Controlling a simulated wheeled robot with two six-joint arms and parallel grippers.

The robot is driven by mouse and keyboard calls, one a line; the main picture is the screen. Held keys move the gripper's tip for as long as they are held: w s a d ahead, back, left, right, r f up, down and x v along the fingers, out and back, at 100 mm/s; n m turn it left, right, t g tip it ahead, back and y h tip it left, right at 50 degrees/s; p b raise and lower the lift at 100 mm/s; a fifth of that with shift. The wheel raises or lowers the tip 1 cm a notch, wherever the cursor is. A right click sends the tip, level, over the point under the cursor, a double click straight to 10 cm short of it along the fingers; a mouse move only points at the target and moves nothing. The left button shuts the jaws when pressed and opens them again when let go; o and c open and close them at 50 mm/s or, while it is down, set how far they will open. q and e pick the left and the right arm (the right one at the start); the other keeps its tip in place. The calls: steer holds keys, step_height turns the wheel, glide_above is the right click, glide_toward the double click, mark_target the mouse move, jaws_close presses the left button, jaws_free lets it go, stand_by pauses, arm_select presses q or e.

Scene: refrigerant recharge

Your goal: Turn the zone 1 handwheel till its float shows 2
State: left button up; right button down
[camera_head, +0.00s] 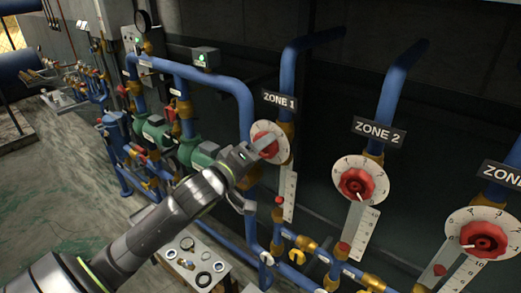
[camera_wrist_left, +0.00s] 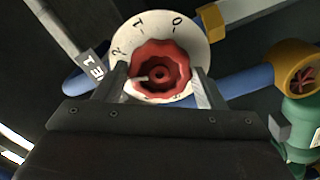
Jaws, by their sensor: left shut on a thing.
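The zone 1 handwheel (camera_head: 261,137) is a red knob on a white numbered dial below the ZONE 1 sign (camera_head: 279,101). My left gripper (camera_head: 266,148) is at it. In the left wrist view, my left gripper (camera_wrist_left: 160,88) has one finger on each side of the red handwheel (camera_wrist_left: 160,64) and is shut on it. The white pointer there points left, a little below the 2 on the dial; 0 and 1 also show. The zone 1 white scale (camera_head: 290,193) hangs below the dial; its float reading is too small to tell. My right gripper is out of view.
The zone 2 handwheel (camera_head: 357,184) and zone 3 handwheel (camera_head: 483,238) stand to the right with their own scales. Blue pipes and green pump bodies (camera_head: 205,154) are close to my left arm. A low table (camera_head: 228,261) with rings is below.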

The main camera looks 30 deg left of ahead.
arm_select(q)
steer(key=shift+f+m+p, duration=0.1)
steer(key=shift+m+p, duration=0.2)
steer(key=shift+m, duration=0.5)
steer(key=shift+m+p, duration=0.4)
steer(key=shift+m, duration=0.4)
steer(key=shift+f+m+p, duration=0.15)
steer(key=shift+m+p, duration=0.2)
steer(key=shift+m, duration=0.45)
steer(key=shift+a, duration=0.1)
